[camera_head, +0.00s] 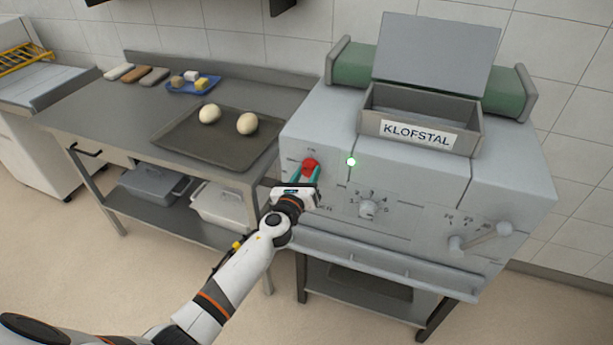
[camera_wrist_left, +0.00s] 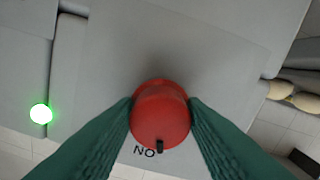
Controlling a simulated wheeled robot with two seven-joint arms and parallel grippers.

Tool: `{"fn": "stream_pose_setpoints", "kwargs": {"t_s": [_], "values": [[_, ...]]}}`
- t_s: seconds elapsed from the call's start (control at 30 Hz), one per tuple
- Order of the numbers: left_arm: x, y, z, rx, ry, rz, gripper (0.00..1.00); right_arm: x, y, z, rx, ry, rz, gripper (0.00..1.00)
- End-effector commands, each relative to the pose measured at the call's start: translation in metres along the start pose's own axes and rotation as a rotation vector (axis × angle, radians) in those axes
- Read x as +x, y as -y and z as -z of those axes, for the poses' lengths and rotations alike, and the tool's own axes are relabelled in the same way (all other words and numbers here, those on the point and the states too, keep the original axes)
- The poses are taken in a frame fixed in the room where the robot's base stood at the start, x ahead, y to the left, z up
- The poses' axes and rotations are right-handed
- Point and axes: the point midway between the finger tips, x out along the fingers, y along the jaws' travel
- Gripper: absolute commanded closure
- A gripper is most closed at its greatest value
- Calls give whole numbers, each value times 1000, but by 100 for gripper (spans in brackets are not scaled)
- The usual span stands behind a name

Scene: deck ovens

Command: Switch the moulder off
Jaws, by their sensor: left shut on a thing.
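The moulder (camera_head: 500,185) is a grey machine labelled KLOFSTAL, on the right in the head view. Its red rotary switch (camera_head: 310,166) is on the left of the front panel. My left gripper (camera_head: 307,176) has its green fingers shut on the sides of this red knob, which fills the middle of the left wrist view (camera_wrist_left: 160,113). The black mark on the knob points at the ON label (camera_wrist_left: 145,152). A green lamp (camera_head: 351,161) glows right of the switch, and also shows in the left wrist view (camera_wrist_left: 41,114). My right gripper is not in view.
A numbered dial (camera_head: 368,208) and a lever (camera_head: 484,238) are right of the switch. A steel table (camera_head: 110,113) stands to the left, with a dark tray (camera_head: 205,152) holding two dough balls and a blue tray (camera_head: 180,90) behind it.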

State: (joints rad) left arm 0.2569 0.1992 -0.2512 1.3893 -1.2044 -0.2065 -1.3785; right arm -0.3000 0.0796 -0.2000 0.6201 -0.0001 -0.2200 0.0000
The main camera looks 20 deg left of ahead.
Motion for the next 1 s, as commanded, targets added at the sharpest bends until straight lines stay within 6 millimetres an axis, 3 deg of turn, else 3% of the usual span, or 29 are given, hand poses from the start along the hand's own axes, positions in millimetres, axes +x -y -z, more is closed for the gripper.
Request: {"fn": "stream_pose_setpoints", "kwargs": {"t_s": [1.0], "values": [[0, -1, 0, -959, -1, 1, 85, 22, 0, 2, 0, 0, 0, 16]]}}
